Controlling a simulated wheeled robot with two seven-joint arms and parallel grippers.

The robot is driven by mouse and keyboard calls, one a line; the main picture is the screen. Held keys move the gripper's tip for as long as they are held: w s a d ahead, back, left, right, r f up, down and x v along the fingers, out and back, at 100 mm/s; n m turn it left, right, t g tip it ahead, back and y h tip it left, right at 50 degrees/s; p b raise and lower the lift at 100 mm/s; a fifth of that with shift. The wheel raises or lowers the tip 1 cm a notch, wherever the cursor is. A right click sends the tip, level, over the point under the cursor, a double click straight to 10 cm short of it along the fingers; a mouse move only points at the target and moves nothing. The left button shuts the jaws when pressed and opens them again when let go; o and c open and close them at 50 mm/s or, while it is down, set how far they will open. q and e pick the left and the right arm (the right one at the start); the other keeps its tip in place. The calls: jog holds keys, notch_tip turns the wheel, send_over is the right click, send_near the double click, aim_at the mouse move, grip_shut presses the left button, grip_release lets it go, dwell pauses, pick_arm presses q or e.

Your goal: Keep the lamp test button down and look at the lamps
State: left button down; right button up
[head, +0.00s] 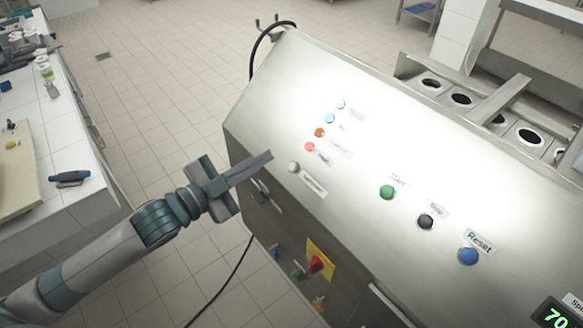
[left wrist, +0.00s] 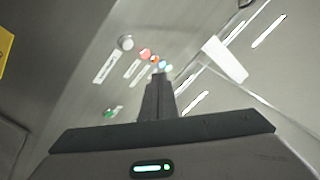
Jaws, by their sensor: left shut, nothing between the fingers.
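A pale grey round button (head: 293,167) with a label beside it sits at the lower left of the sloping steel panel; the label is too small to read. It also shows in the left wrist view (left wrist: 125,42). A row of small lamps runs up from it: red (head: 309,147), orange (head: 319,132), blue (head: 329,118) and green (head: 340,104). I cannot tell whether they are lit. My left gripper (head: 268,155) is shut and empty. Its tips appear just left of the grey button, apart from it. My right gripper is not in view.
The panel also bears a green Start button (head: 387,192), a black button (head: 426,222) and a blue Reset button (head: 468,256). A red knob on a yellow plate (head: 321,252) is on the front below. A cluttered counter (head: 75,195) stands left. Tiled floor lies between.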

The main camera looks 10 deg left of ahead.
aim_at(292, 167)
pick_arm(q)
jog(key=shift+w+d+f+b, duration=0.55)
jog(key=shift+w+f, duration=0.1)
jog(key=shift+f, duration=0.25)
jog(key=shift+w+d+f+b, duration=0.5)
jog(key=shift+w+f, duration=0.15)
jog(key=shift+f, duration=0.2)
jog(key=shift+w+d+f+b, duration=0.55)
jog(key=shift+w+f, duration=0.1)
jog(key=shift+f, duration=0.25)
jog(key=shift+a, duration=0.1)
jog(key=shift+f, duration=0.1)
jog(key=shift+w+d+f, duration=0.2)
jog(key=shift+w+d+f, duration=0.2)
jog(key=shift+w+f, duration=0.05)
jog(key=shift+f, duration=0.15)
dwell(1.4)
jog(key=shift+r, duration=0.1)
jog(key=shift+s+a+r+p, duration=0.35)
jog(key=shift+s+r+p, duration=0.1)
jog(key=shift+r+p, duration=0.2)
